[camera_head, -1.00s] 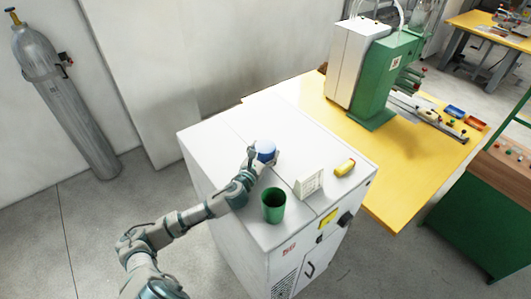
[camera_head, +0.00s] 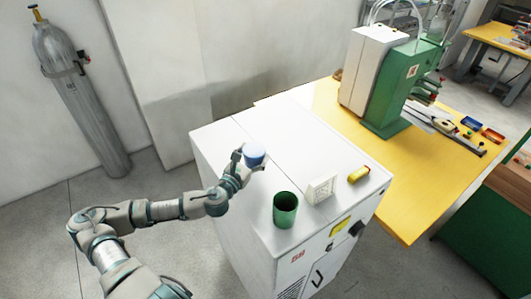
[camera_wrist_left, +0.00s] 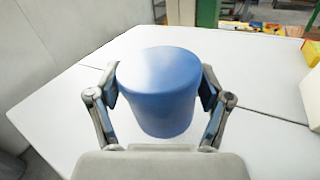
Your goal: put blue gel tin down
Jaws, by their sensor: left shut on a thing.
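The blue gel tin (camera_head: 255,157) is a short blue cylinder with a paler top, over the left part of the white cabinet top (camera_head: 225,140). My left gripper (camera_head: 245,156) is shut on it, its arm coming in from the left. In the left wrist view the tin (camera_wrist_left: 158,95) stands upright between the two fingers of the left gripper (camera_wrist_left: 160,92), one on each side. I cannot tell whether the tin's base touches the cabinet top. My right gripper is not in view.
A yellow table (camera_head: 420,190) with a green and white machine (camera_head: 385,90) adjoins at right. The cabinet's back middle is clear.

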